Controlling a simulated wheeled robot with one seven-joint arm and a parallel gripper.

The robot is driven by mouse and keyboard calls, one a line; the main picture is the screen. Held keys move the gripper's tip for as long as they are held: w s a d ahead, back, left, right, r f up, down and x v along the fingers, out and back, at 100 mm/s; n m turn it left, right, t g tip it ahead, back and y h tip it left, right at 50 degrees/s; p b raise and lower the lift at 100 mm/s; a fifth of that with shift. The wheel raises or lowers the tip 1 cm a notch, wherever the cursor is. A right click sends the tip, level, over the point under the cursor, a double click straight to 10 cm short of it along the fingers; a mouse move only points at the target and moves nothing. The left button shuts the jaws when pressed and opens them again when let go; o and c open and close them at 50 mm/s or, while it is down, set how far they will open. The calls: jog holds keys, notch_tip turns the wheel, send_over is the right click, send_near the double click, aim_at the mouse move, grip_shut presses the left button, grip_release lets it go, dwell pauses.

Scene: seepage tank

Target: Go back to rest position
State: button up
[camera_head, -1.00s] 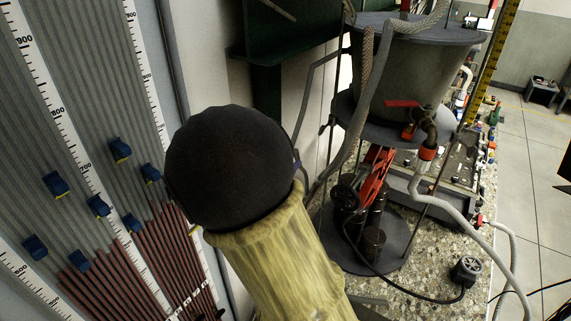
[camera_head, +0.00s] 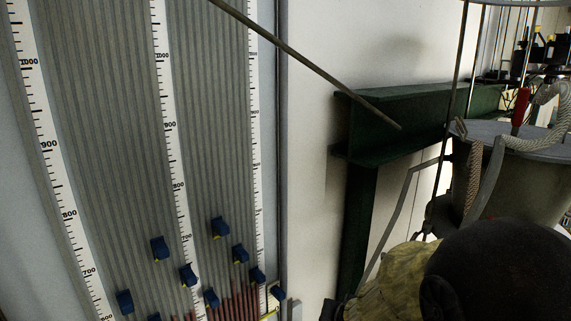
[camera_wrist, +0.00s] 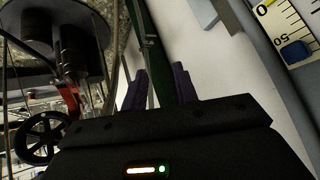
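In the wrist view my gripper (camera_wrist: 160,82) points away from the camera. Its two dark purple fingers stand apart, with the pale wall and a green post showing between them, and nothing is held. In the head view my arm, with a yellowish sleeve and a black rounded joint, fills the lower right. The gripper itself cannot be made out there.
A gauge board (camera_head: 110,150) with white scales and blue clips (camera_head: 160,248) covers the left. A green steel beam (camera_head: 420,115) juts from the wall behind my arm. A grey tank (camera_head: 535,165) with ropes stands at right. A black handwheel (camera_wrist: 40,137) shows in the wrist view.

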jog(key=s+d+f+n+g, duration=0.1)
jog(key=s+n+g, duration=0.1)
jog(key=s, duration=0.4)
jog(key=s+d+f+n+g, duration=0.1)
jog(key=s+f+g, duration=0.1)
jog(key=s+g, duration=0.2)
jog(key=s, duration=0.3)
jog(key=shift+d+n+y, duration=0.15)
jog(key=shift+n+y, duration=0.15)
jog(key=shift+n, duration=0.1)
jog(key=shift+w, duration=0.15)
